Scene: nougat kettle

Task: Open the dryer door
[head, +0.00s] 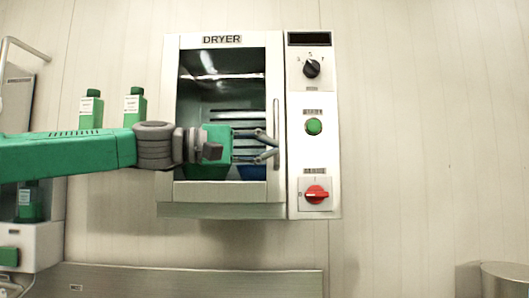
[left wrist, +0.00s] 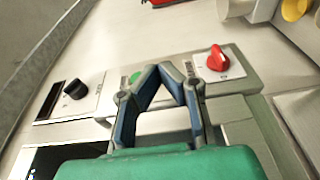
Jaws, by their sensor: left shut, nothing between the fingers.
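The dryer (head: 222,210) hangs on the wall, with a windowed door (head: 222,190) on its left side. The door looks closed. A vertical bar handle (head: 276,95) runs along the door's right edge. My left gripper (head: 274,147) reaches in from the left across the window, its fingertips at the handle's lower part. I cannot tell whether they touch it. In the left wrist view the fingers (left wrist: 158,70) bend in towards each other at the tips, with nothing held. The handle is not clear there. My right gripper is in neither view.
Right of the door, a control panel has a black knob (head: 312,68), a green button (head: 314,127) and a red switch (head: 316,194). Green bottles (head: 91,108) stand at the left behind my arm. The wall to the right is bare.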

